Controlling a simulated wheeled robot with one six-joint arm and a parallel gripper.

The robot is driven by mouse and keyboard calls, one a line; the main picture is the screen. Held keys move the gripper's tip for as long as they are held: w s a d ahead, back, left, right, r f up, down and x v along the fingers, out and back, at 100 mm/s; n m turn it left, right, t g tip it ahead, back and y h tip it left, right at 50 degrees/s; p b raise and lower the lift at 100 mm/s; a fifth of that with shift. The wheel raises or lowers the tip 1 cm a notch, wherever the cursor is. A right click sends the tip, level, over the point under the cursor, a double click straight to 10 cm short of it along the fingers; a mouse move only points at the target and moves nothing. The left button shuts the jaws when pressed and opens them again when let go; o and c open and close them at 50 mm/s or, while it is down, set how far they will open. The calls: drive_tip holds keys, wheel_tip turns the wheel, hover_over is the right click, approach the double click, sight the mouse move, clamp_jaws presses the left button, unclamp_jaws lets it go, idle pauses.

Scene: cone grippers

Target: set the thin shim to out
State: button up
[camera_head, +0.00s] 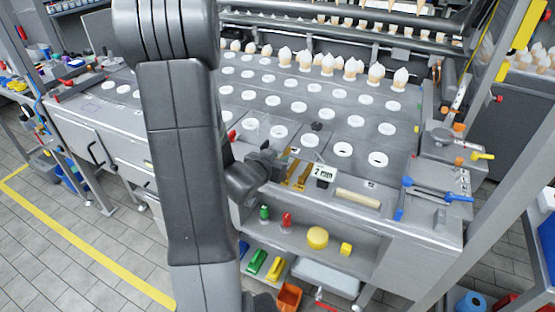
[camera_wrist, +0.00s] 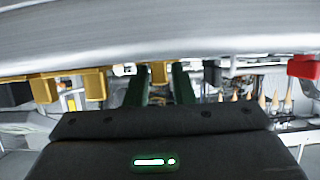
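Brass-coloured shim pieces (camera_head: 301,177) stand at the front edge of the machine's table, just left of a "2 mm" label (camera_head: 322,172). I cannot tell which is the thin shim. My gripper (camera_head: 272,163) is at the front edge, close to the left of these pieces and partly hidden by its own body. In the wrist view, its two dark green fingers (camera_wrist: 160,84) are apart. A brass block (camera_wrist: 160,71) shows between them, with a gap on each side. I cannot tell how deep it sits between the fingers. Other brass blocks (camera_wrist: 96,85) are to the left.
A grey metal edge (camera_wrist: 160,35) spans the top of the wrist view, close above the fingers. A shelf below holds red and green knobs and a yellow cylinder (camera_head: 317,238).

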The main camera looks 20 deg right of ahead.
clamp_jaws()
drive_tip(key=s+a, duration=0.2)
drive_tip(key=shift+s+a, duration=0.1)
drive_tip(key=shift+a, duration=0.3)
drive_tip(key=shift+s+a+f, duration=0.1)
drive_tip(key=shift+s+a, duration=0.1)
drive_tip(key=shift+s, duration=0.15)
drive_tip(key=shift+o, duration=0.6)
unclamp_jaws()
drive_tip(key=shift+a, duration=0.15)
